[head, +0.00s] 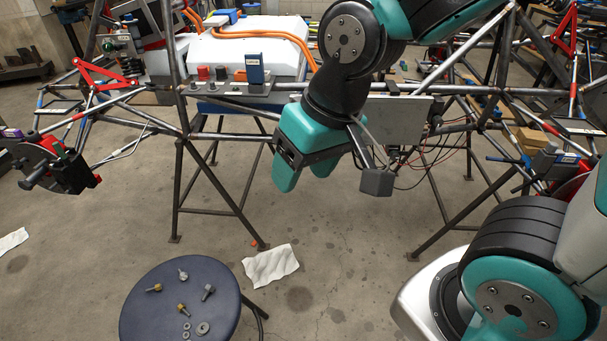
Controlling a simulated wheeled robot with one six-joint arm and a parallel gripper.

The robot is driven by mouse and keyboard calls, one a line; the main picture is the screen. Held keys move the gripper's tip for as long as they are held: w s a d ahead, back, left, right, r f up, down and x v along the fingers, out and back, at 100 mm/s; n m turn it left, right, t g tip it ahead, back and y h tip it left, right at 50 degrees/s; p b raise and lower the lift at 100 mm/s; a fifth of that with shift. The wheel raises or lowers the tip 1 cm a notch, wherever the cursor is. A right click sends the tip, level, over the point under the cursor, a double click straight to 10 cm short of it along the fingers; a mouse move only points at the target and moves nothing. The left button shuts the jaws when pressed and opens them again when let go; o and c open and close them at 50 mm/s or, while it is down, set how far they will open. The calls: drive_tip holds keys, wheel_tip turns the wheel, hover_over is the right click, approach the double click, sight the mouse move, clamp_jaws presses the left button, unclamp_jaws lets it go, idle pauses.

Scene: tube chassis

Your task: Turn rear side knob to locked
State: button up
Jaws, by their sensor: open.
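The tube chassis (160,121) stands on trestles across the middle of the head view. A red and black unit with a knob-like end (30,178) sits at the far left end. A blue and grey labelled piece (545,161) sits at the right end. I cannot tell which is the rear side knob, or its setting. My gripper (305,174) points down, open and empty, in front of the rail, right of the bracket.
A round dark stool (165,275) with several bolts and washers stands at the lower left. A white cloth (270,265) lies on the floor. Loose wires (425,160) hang under a grey box (395,108) right of my gripper. The floor before the chassis is mostly clear.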

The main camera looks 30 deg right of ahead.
drive_tip(key=w+d+f+m+t+h+b, duration=0.4)
drive_tip(key=w+d+f+b, duration=0.3)
drive_tip(key=f+b, duration=0.5)
drive_tip(key=w+d+f+m+t+h+b, duration=0.45)
drive_tip(key=w+f+b, duration=0.45)
drive_tip(key=f+b, duration=0.25)
drive_tip(key=w+d+f+m+t+h+b, duration=0.35)
drive_tip(key=w+d+f+t+b, duration=0.35)
drive_tip(key=f+b, duration=0.5)
drive_tip(key=w+d+g, duration=0.1)
drive_tip(key=w+d, duration=0.3)
drive_tip(key=w, duration=0.3)
drive_tip(key=w+d+r+g, duration=0.1)
drive_tip(key=w+d, duration=0.2)
drive_tip(key=w, duration=0.5)
drive_tip(key=shift+d+p, duration=0.3)
drive_tip(key=shift+d, duration=0.05)
drive_tip(key=shift+w+g, duration=0.1)
drive_tip(key=shift+g, duration=0.15)
drive_tip(key=c, duration=0.9)
drive_tip(key=shift+c, duration=0.2)
